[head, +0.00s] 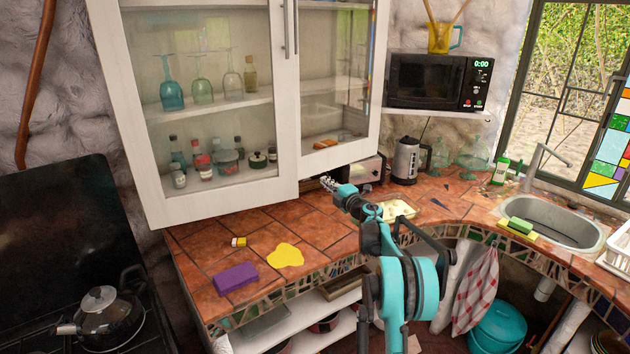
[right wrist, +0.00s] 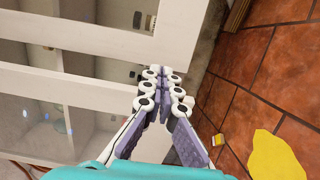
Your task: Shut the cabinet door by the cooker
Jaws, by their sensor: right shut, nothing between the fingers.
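The white-framed glass door on the left of the wall cabinet (head: 282,187) is the one nearer the black cooker (head: 60,215). It is shut or nearly so; its lower corner sits a little below the neighbouring door's, and I cannot tell if a small gap remains. My right gripper (head: 330,184) is shut and empty, just below the doors' lower edge near where they meet. In the right wrist view the closed fingers (right wrist: 168,74) overlap the white door frames (right wrist: 85,90); contact is unclear. My left gripper is out of view.
A kettle (head: 108,312) stands on the cooker. The tiled counter (head: 200,240) holds a purple sponge (head: 236,278), a yellow patch (head: 285,256) and a small yellow-and-white item (head: 239,242). A toaster (head: 365,170) and electric kettle (head: 407,160) stand behind my gripper.

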